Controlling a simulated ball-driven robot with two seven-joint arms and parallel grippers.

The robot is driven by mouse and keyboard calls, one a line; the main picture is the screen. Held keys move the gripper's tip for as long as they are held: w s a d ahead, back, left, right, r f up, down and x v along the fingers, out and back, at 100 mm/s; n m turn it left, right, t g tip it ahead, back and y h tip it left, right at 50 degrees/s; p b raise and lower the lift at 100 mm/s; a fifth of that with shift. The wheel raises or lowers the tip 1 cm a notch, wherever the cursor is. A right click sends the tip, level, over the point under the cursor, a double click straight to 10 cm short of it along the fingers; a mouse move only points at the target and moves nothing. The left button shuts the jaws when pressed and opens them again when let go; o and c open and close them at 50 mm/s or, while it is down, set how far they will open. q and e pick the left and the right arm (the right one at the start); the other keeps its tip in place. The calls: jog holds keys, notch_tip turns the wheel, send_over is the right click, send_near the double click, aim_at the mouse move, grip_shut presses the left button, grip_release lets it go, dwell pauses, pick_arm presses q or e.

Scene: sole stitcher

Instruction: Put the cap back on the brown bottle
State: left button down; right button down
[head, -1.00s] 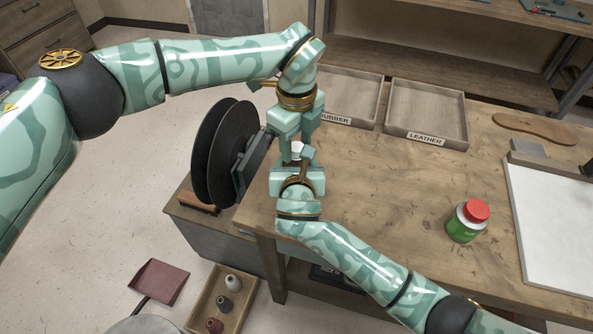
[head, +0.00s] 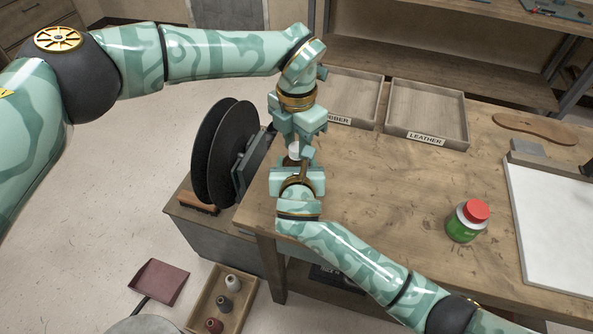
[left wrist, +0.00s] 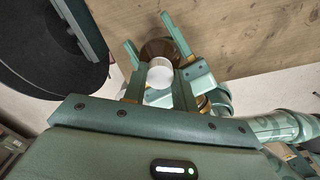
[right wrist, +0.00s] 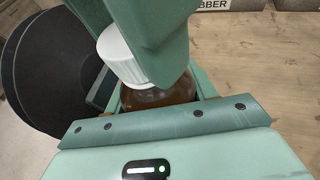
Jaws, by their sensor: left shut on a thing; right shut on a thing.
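The white cap (head: 294,153) is between the fingers of my left gripper (head: 296,143), which is shut on it. My right gripper (head: 298,171) is below, shut on the brown bottle (right wrist: 160,94). Most of the bottle is hidden by the fingers in the head view. In the right wrist view the ribbed cap (right wrist: 122,56) sits at the top of the bottle's neck. In the left wrist view the cap (left wrist: 160,75) overlaps the brown bottle (left wrist: 158,47). I cannot tell whether the threads are engaged.
A green jar with a red lid (head: 467,221) stands on the workbench (head: 390,200). Trays labelled for rubber (head: 352,95) and leather (head: 428,112) lie at the back. Black discs (head: 222,155) stand left of my grippers. The bench middle is clear.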

pick_arm(q)
jog(key=m, duration=0.5)
jog(key=c, duration=1.1)
grip_release()
jog(key=shift+r, duration=0.15)
jog(key=shift+r, duration=2.15)
jog(key=shift+c, duration=0.4)
